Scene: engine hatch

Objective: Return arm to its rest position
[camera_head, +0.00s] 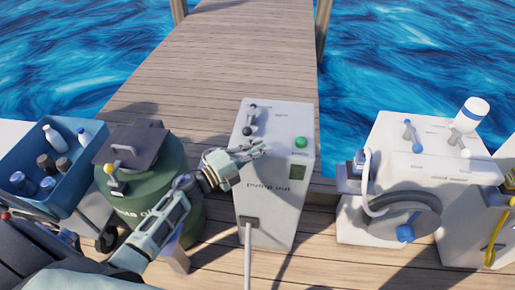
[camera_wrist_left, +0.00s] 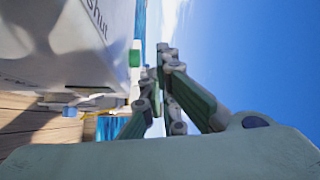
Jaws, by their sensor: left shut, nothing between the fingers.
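My left arm (camera_head: 160,228) comes in from the lower left of the head view and reaches across the green oil drum. My left gripper (camera_head: 262,148) is shut and empty. It is in front of the white pump-out box (camera_head: 262,205), near the green button (camera_head: 300,142) on its top. I cannot tell whether it touches the box. In the left wrist view the shut gripper fingers (camera_wrist_left: 162,62) point up beside the white box, and the green button (camera_wrist_left: 134,57) shows to their left. My right gripper is not in view.
The green drum (camera_head: 155,190) with a dark lid stands left of the box. A blue bin (camera_head: 80,195) with bottles is at the far left. A white engine unit (camera_head: 400,130) with a hose is at the right. The dock (camera_head: 230,60) behind is clear, with water on both sides.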

